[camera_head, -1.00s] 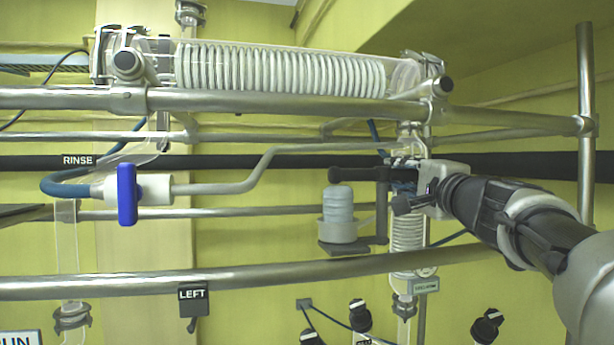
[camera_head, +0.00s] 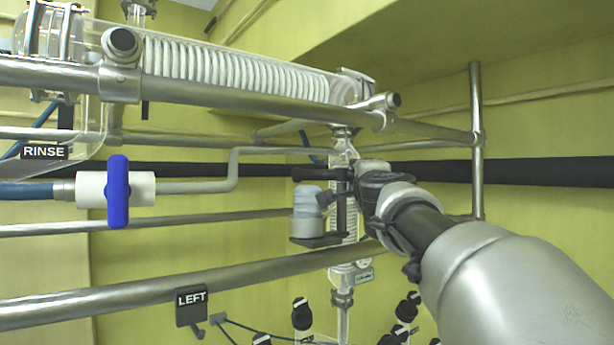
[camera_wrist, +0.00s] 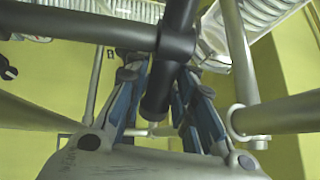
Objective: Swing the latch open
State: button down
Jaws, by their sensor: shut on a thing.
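A black latch bar (camera_head: 318,174) with a round knob end runs sideways beside the glass column in the head view. It meets a dark upright post (camera_head: 341,212). In the wrist view a thick black rod (camera_wrist: 157,92) lies between the blue-sided fingers of my gripper (camera_wrist: 162,78), and a dark crossbar (camera_wrist: 85,28) joins it from the left. My gripper is shut on this black rod, which looks like part of the latch. In the head view my wrist hides most of the fingers and the grip itself.
A whitish container (camera_head: 307,212) sits on a small shelf (camera_head: 318,240) just left of the gripper. Metal rails (camera_head: 230,275) cross in front and above. A glass coil condenser (camera_head: 235,75) is overhead, and a blue-handled valve (camera_head: 118,190) is at left.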

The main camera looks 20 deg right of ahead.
jog(key=m+h+p, duration=0.1)
jog(key=g+h+p, duration=0.1)
jog(key=m+g+h, duration=0.1)
jog(key=shift+s+a+m+h+p, duration=0.25)
jog(key=shift+a+m+h+p, duration=0.05)
jog(key=shift+a+h+p, duration=0.1)
jog(key=shift+s+a+f+m+g+h+p, duration=0.1)
jog(key=shift+s+m+g+h+p, duration=0.05)
jog(key=shift+m+g+h+p, duration=0.4)
jog(key=shift+s+m+g+h+p, duration=0.1)
jog(key=shift+m+g+h+p, duration=0.25)
jog(key=shift+g+h, duration=0.25)
jog(key=shift+s+f+m+g+h+p, duration=0.1)
jog(key=shift+s+m+g+h+p, duration=0.05)
jog(key=shift+m+g+h+p, duration=0.35)
jog(key=shift+f, duration=0.1)
jog(key=c, duration=1.7)
grip_release()
jog(key=shift+s, duration=0.1)
jog(key=shift+o, duration=1.3)
jog(key=shift+a+r, duration=0.1)
jog(key=shift+r, duration=0.1)
jog(key=shift+s, duration=0.1)
jog(key=v, duration=1.2)
